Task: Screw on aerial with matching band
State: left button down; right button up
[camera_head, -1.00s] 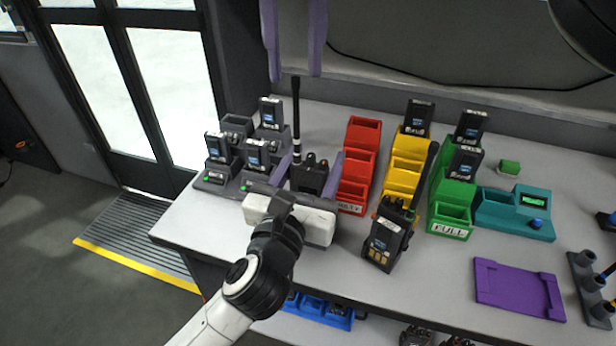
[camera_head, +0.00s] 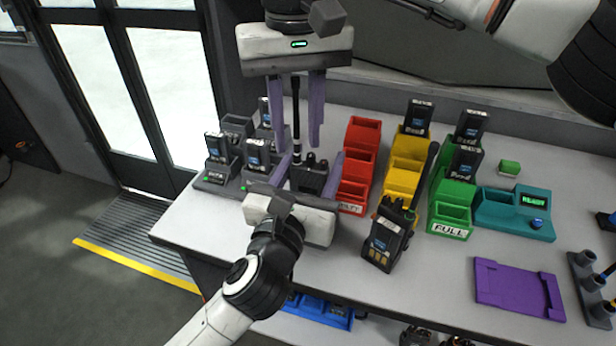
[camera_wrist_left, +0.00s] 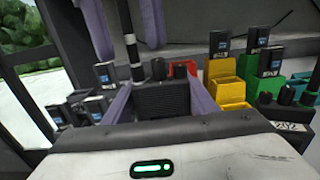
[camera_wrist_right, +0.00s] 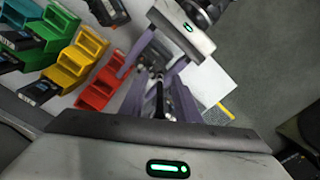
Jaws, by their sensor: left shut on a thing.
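A dark radio (camera_head: 309,178) stands upright between the fingers of my left gripper (camera_head: 308,172), which is shut on it. It also shows in the left wrist view (camera_wrist_left: 162,97). A black aerial (camera_head: 296,112) with pale bands near its lower end stands upright at the radio's top; whether it is fully seated I cannot tell. My right gripper (camera_head: 299,148) points down from above, open, with one finger on each side of the aerial and gaps between. The right wrist view shows the aerial (camera_wrist_right: 160,100) between those fingers.
A second radio (camera_head: 384,240) with an aerial stands to the right. Red (camera_head: 357,165), yellow (camera_head: 402,178) and green (camera_head: 450,215) bins, a teal unit (camera_head: 510,212), a purple tray (camera_head: 518,288) and an aerial rack (camera_head: 590,285) share the table. Chargers with batteries (camera_head: 220,172) stand left.

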pick_arm(q)
jog(key=shift+s+d+f, duration=0.1)
jog(key=shift+d+f, duration=0.05)
jog(key=shift+f, duration=0.2)
pick_arm(e)
jog(key=shift+c, duration=0.5)
